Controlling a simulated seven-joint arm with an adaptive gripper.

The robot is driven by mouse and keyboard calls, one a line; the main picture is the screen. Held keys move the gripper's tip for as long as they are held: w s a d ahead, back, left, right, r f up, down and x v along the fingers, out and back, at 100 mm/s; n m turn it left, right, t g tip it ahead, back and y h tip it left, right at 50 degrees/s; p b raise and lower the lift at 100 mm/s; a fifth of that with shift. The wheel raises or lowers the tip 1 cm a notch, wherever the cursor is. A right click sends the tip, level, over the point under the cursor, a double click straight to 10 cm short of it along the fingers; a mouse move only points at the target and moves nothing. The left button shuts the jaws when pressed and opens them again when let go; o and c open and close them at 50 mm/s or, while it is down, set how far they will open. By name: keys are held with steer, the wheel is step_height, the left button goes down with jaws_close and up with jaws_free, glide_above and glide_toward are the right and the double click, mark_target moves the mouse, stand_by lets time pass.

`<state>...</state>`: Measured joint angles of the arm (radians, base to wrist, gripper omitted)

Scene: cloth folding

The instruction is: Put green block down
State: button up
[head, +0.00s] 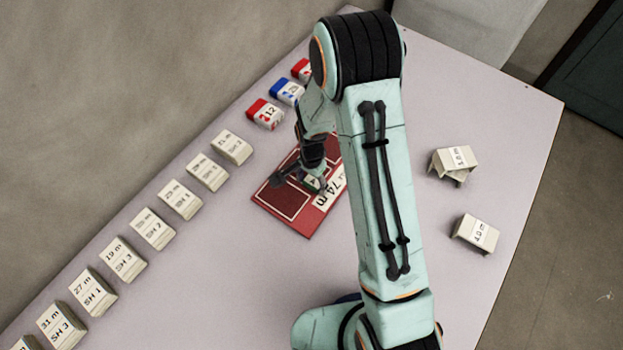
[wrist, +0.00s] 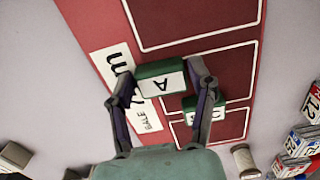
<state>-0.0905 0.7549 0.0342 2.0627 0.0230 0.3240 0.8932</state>
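A green block with a white label marked A (wrist: 161,84) sits between the two fingertips of my gripper (wrist: 162,82) in the wrist view. The fingers appear closed on its two sides. In the head view my gripper (head: 308,172) is over the red mat (head: 274,195), and a little of a green block (head: 313,183) shows under it. A second green block (wrist: 190,103) lies on the mat in the wrist view, partly hidden by the right finger. The mat has white-outlined panels and a white label strip. I cannot tell how high the held block is.
A row of several cream labelled blocks (head: 152,230) runs along the table's left edge. Red and blue blocks (head: 265,113) stand beyond the mat. Cream blocks (head: 476,232) lie on the right. My arm hides part of the mat; the table (head: 230,270) is clear nearer me.

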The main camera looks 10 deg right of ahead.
mark_target(311, 184)
steer(key=shift+o, duration=0.4)
steer(key=shift+r, duration=0.3)
step_height(311, 184, up, 11)
steer(key=s+d+r+n, duration=0.1)
steer(key=s+r+n, duration=0.4)
steer(key=s, duration=0.5)
steer(key=s+d+r+n, duration=0.1)
steer(key=s+r+n, duration=0.4)
steer(key=s, duration=0.5)
steer(key=shift+s+d+r+y, duration=0.15)
steer(key=shift+s+r+y, duration=0.25)
steer(key=shift+r, duration=0.45)
